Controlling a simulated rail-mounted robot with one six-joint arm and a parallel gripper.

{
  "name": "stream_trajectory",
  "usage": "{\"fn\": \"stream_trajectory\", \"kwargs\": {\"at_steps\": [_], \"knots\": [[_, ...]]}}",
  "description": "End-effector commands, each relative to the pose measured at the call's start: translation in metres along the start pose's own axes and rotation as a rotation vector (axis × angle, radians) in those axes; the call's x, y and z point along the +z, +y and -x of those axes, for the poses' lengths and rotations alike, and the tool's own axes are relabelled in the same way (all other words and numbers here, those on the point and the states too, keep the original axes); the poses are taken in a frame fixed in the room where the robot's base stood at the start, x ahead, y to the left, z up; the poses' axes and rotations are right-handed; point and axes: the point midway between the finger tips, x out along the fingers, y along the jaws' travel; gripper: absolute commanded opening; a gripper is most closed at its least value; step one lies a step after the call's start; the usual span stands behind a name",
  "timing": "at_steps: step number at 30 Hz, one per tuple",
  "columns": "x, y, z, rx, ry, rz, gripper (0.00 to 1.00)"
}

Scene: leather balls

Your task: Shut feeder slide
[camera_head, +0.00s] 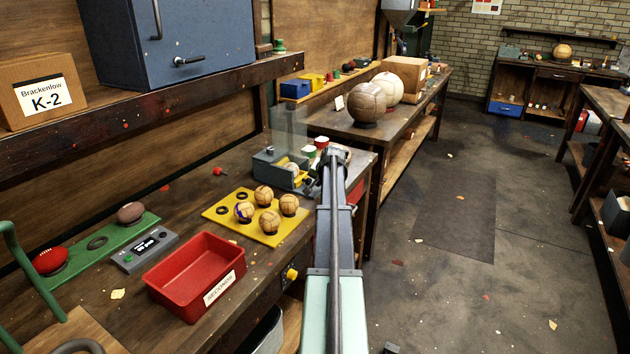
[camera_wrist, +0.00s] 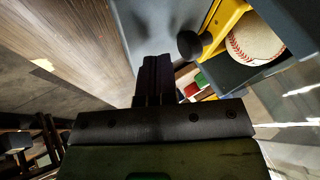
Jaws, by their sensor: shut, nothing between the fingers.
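The feeder (camera_head: 268,168) is a blue-grey box with a clear hopper above it, on the bench left of my gripper (camera_head: 334,153). A pale ball sits in its opening; in the wrist view this ball (camera_wrist: 253,42) has red stitching. The yellow slide (camera_wrist: 222,25) with a black knob (camera_wrist: 190,45) shows beside the ball. My gripper (camera_wrist: 157,62) is shut and empty, its fingertips beside the feeder and close to the knob in the picture. I cannot tell whether they touch it. My wrist hides part of the feeder's right side in the head view.
A yellow tray (camera_head: 224,211) with several brown balls and a red bin (camera_head: 195,276) lie nearer on the bench. Small red, white and green pots (camera_head: 310,153) stand behind the feeder. The floor to the right is open.

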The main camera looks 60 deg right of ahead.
Motion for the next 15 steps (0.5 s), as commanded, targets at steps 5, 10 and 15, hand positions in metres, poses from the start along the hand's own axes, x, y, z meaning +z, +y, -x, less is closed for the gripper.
{"fn": "stream_trajectory", "kwargs": {"at_steps": [5,10,15], "knots": [[-0.002,0.006,0.055,0.0,-0.001,0.001,0.0],[-0.001,0.008,0.099,0.001,-0.002,0.003,0.0],[0.001,0.011,0.11,0.001,-0.002,0.002,0.0]]}}
